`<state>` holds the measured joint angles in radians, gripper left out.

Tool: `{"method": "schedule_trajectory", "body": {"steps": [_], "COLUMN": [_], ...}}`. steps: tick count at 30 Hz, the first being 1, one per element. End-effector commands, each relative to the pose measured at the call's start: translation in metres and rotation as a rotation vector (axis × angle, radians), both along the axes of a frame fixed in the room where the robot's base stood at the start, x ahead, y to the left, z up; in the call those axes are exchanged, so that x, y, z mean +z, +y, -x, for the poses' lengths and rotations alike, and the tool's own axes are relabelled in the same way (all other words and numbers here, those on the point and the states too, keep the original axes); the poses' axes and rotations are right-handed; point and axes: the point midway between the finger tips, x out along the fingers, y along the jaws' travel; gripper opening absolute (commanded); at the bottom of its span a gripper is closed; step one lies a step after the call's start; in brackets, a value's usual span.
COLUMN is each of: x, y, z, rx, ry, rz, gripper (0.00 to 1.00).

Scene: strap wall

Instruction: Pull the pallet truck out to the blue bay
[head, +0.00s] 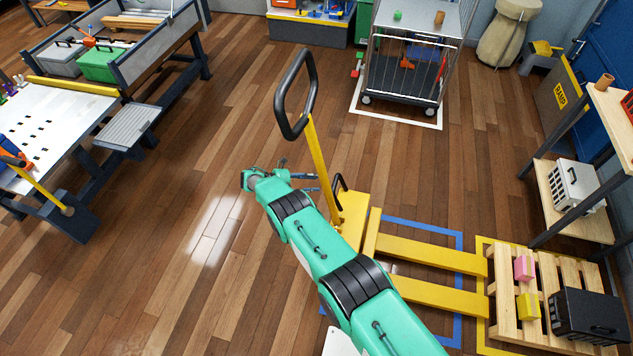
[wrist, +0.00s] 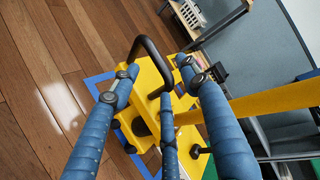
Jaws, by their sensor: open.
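The yellow pallet truck (head: 350,222) stands left of the pallet. Its yellow shaft rises to a big black loop handle (head: 296,95). A smaller black bar handle (head: 339,190) stands on its body; it also shows in the wrist view (wrist: 147,50). Its forks (head: 430,254) cross the blue bay outline (head: 461,242) and reach the wooden pallet (head: 497,310); their tips seem hidden under it. My gripper (head: 312,183) is open just left of the small handle. In the wrist view its blue fingers (wrist: 157,80) spread around the bar, and I cannot tell whether they touch it.
A pink block (head: 523,268), a yellow block (head: 528,306) and a black case (head: 588,317) sit on the pallet. A shelf (head: 570,222) stands at right, a wire cage cart (head: 412,85) behind, and a workbench (head: 50,125) at left. The floor between bench and truck is clear.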

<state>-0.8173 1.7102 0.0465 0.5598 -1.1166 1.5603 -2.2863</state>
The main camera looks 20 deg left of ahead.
Motion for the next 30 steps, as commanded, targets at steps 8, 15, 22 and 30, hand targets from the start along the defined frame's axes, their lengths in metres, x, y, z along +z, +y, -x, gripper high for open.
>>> {"method": "schedule_trajectory", "body": {"steps": [8, 15, 22, 30], "x": [0.002, 0.003, 0.003, 0.007], "y": [0.013, 0.017, 0.017, 0.019], "z": [0.006, 0.008, 0.008, 0.006], "rx": [0.001, 0.001, 0.001, -0.002], "ry": [0.001, 0.001, 0.001, -0.006], "rz": [0.002, 0.002, 0.002, -0.006], "gripper": [0.45, 0.45, 0.45, 0.45]}}
